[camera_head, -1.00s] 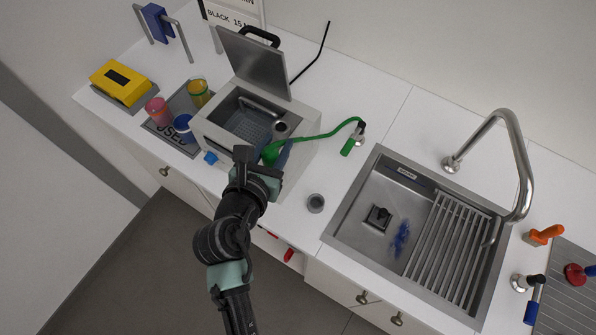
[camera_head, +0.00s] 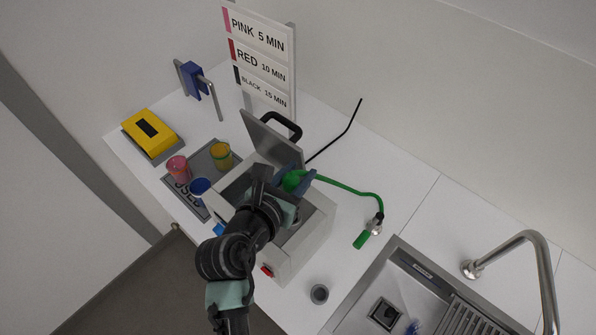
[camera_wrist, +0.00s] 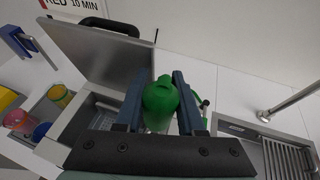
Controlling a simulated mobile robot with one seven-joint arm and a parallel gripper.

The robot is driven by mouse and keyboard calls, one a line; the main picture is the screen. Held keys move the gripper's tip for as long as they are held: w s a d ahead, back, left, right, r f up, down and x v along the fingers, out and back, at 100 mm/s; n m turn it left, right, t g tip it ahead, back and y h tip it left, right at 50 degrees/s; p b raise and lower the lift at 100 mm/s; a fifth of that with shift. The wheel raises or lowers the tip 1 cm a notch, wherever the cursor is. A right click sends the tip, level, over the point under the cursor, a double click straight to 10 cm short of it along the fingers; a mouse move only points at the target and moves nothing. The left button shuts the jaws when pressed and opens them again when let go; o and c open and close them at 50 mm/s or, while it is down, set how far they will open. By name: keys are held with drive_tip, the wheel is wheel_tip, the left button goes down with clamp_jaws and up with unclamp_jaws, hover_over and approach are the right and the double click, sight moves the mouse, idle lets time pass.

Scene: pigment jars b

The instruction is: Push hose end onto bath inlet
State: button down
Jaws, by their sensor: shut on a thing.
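My gripper (camera_wrist: 159,104) is shut on the green hose end (camera_wrist: 160,104), which sits between its two dark fingers in the wrist view. In the head view the green hose end (camera_head: 293,181) is at my gripper (camera_head: 297,186), above the open grey bath (camera_head: 310,232). My arm hides much of the bath's inside, and I cannot make out the inlet in either view.
Pink (camera_head: 177,167), blue (camera_head: 200,188) and yellow (camera_head: 221,154) jars stand on a grey mat left of the bath. A yellow box (camera_head: 150,134) lies farther left.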

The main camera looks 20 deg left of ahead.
drive_tip(key=shift+s+r+p, duration=0.1)
drive_tip(key=shift+r+p, duration=0.1)
drive_tip(key=shift+p, duration=0.3)
drive_tip(key=shift+f+b, duration=1.9)
drive_tip(key=shift+f, duration=1.2)
drive_tip(key=shift+r+p, duration=0.1)
drive_tip(key=shift+p, duration=1.05)
drive_tip(key=shift+f+b, duration=0.8)
drive_tip(key=shift+f, duration=0.85)
drive_tip(key=shift+c, duration=2.2)
unclamp_jaws()
